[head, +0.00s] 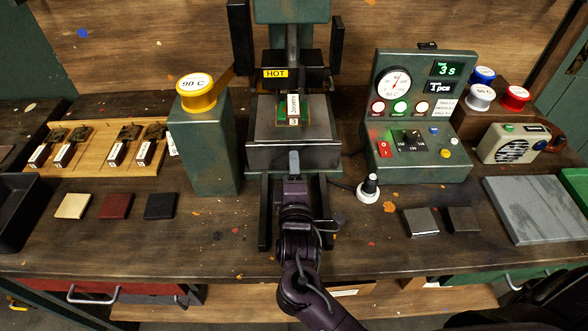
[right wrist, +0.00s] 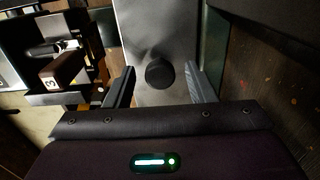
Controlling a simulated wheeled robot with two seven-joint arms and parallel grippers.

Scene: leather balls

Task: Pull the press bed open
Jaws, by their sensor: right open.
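The press bed (head: 262,156) is a grey metal block with a flat top, under the black heated head (head: 312,77) marked HOT. A die with a white-tagged handle (head: 293,103) lies on the bed over a green piece. In the right wrist view, a round black knob (right wrist: 159,72) stands out from a grey metal face. My right gripper (head: 294,158) is at the front of the bed. Its two fingers (right wrist: 160,86) are open, one on each side of the knob, with gaps between. The knob is hidden behind my gripper in the head view. My left gripper is not in view.
Two black rails (head: 264,215) run forward from the bed on both sides of my right arm. A green control box (head: 418,120) with a white knob (head: 369,190) before it stands to the right. A green post with a yellow cap (head: 198,95) stands to the left.

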